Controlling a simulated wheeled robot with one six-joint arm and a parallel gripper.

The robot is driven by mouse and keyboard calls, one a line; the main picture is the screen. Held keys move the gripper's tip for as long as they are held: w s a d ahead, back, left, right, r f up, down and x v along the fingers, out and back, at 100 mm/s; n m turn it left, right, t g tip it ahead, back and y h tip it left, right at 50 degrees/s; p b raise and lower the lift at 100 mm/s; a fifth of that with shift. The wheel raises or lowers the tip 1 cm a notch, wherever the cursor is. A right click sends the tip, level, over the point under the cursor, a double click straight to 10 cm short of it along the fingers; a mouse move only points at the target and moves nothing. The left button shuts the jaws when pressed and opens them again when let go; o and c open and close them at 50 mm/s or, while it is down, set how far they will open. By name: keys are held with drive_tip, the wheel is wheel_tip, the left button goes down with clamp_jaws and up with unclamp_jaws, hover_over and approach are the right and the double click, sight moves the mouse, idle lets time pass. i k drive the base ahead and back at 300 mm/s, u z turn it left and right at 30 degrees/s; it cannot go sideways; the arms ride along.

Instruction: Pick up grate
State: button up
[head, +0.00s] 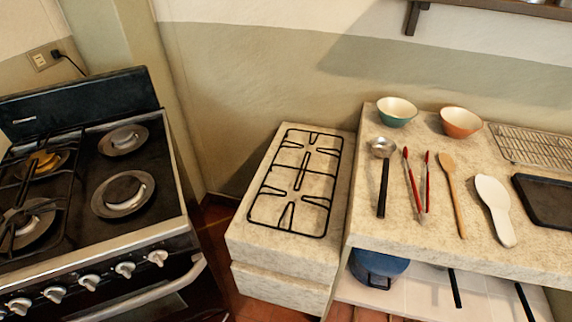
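A black wire stove grate (297,185) lies flat on top of a low, pale stone-topped cabinet (253,246) between the stove and the counter. It has a rectangular frame with inner prongs, and nothing lies on it. A second black grate (72,190) sits over the left burners of the black stove (160,239), cut off by the left picture edge. The stove's right burners (124,194) are bare. My gripper is not in view.
A higher counter (402,245) on the right bears two bowls (397,112), a ladle (382,170), red tongs (414,185), a wooden spoon (453,190), a white spatula (494,207), a wire rack (535,146) and a dark tray (548,200). A blue pot (378,268) stands beneath.

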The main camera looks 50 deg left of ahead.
sight(248, 216)
drive_tip(key=u, duration=0.6)
drive_tip(key=i, duration=0.6)
drive_tip(key=u, duration=0.95)
drive_tip(key=i, duration=0.25)
drive_tip(key=u, duration=0.25)
